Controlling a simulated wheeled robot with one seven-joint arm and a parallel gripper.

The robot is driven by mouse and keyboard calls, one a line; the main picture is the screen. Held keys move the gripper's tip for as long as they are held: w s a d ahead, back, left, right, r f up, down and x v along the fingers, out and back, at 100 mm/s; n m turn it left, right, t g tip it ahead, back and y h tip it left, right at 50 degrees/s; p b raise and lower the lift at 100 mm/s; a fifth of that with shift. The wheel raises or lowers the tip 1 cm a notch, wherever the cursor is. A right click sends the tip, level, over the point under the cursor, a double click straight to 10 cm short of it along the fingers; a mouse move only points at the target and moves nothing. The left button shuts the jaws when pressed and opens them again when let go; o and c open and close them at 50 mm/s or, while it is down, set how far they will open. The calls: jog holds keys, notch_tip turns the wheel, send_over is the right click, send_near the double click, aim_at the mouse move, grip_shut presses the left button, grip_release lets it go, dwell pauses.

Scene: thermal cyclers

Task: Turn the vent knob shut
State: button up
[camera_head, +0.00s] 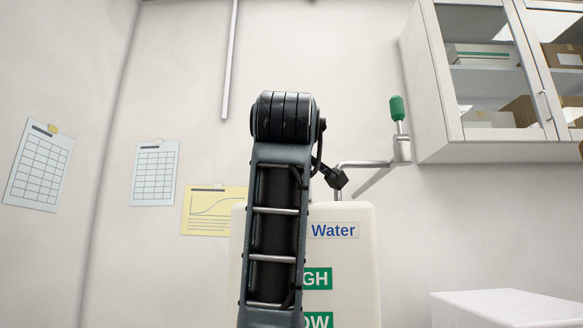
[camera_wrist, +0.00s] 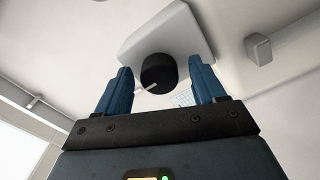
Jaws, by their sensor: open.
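The black round knob (camera_wrist: 158,70) shows in the wrist view on the underside of a white block-like part (camera_wrist: 165,35). A pale pointer bar sticks out at its lower left. My gripper (camera_wrist: 159,64) is open, with one blue finger to the left of the knob and one to the right. Gaps show between the fingers and the knob. I cannot tell how deep the knob sits between them. In the head view my arm hides part of a white tank (camera_head: 355,262) marked "Water", and neither the knob nor my gripper can be made out there.
A metal pipe with a green handle (camera_head: 397,108) rises above the tank. A glass-fronted wall cabinet (camera_head: 432,75) hangs at upper right. A white box-like surface (camera_head: 505,308) is at lower right. Paper charts hang on the left walls. A small grey fixture (camera_wrist: 259,48) is right of the knob.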

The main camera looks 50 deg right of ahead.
jog(key=b+v, duration=0.2)
jog(key=v, duration=0.5)
jog(key=shift+s+a, duration=0.25)
jog(key=shift+a, duration=0.05)
dwell(0.3)
